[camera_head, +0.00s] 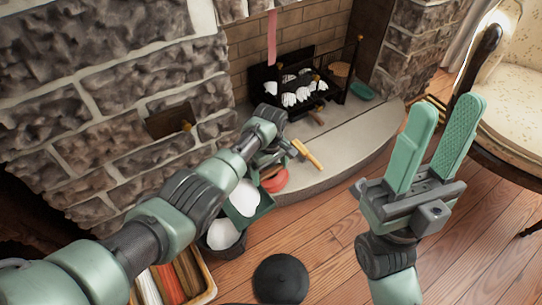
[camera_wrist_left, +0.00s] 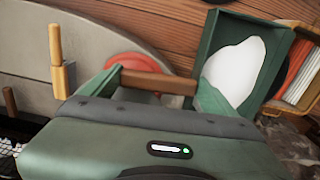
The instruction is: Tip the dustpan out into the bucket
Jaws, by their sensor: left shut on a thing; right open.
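The green dustpan (camera_head: 265,207) holds a white heap and is in the lower middle of the head view. It shows more fully in the left wrist view (camera_wrist_left: 282,75), with the heap against its inner face. My left gripper (camera_wrist_left: 155,84) is shut on the dustpan's brown handle (camera_wrist_left: 150,80); my arm partly hides this grip in the head view. A dark bucket (camera_head: 222,250) stands on the floor just below and left of the dustpan, with white matter at its top. My right gripper (camera_head: 437,145) is open and empty at the right, above the floor.
A round black object (camera_head: 281,280) lies on the wooden floor, near a box of coloured items (camera_head: 205,278). A red round object (camera_head: 273,181) is beside the hearth (camera_head: 345,145). A wooden-handled tool (camera_head: 307,155) is by my left gripper. An armchair (camera_head: 515,100) stands right.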

